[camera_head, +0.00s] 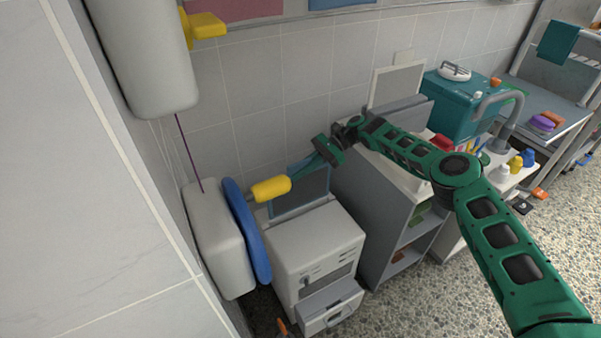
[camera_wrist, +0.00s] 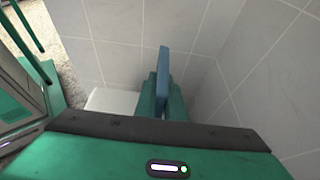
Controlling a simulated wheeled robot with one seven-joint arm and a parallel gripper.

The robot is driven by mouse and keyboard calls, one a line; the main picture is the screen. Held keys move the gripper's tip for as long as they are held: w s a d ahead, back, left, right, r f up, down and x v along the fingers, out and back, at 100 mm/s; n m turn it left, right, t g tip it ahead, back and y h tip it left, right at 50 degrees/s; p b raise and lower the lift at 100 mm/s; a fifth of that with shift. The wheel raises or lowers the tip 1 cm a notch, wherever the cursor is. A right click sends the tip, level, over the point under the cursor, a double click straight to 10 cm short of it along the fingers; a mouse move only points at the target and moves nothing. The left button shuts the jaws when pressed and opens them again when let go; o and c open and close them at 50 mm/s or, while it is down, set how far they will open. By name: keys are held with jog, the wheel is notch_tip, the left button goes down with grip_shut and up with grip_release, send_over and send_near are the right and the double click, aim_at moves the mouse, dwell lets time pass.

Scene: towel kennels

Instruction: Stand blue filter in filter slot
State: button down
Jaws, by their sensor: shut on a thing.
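The blue filter (camera_head: 299,200), a grey panel with a blue frame, stands roughly upright at the back of the white machine's top (camera_head: 315,232). My gripper (camera_head: 313,165) is shut on its upper edge from above right. In the wrist view, the filter (camera_wrist: 164,68) shows edge-on as a thin blue strip between the green fingers of my gripper (camera_wrist: 162,97). The filter's lower edge is close to the machine top; I cannot tell whether it touches. The filter slot cannot be made out.
A yellow cylinder (camera_head: 271,188) and a blue round-edged door (camera_head: 246,232) on a white wall unit (camera_head: 214,240) are close left of the filter. A tiled wall (camera_head: 255,100) is behind. A grey cabinet (camera_head: 375,205) stands to the right, with a teal box (camera_head: 458,105) beyond.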

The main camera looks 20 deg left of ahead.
aim_at(299, 182)
jog(key=shift+f, duration=0.1)
jog(key=shift+f, duration=1.5)
jog(key=shift+w, duration=0.1)
jog(key=shift+f, duration=0.95)
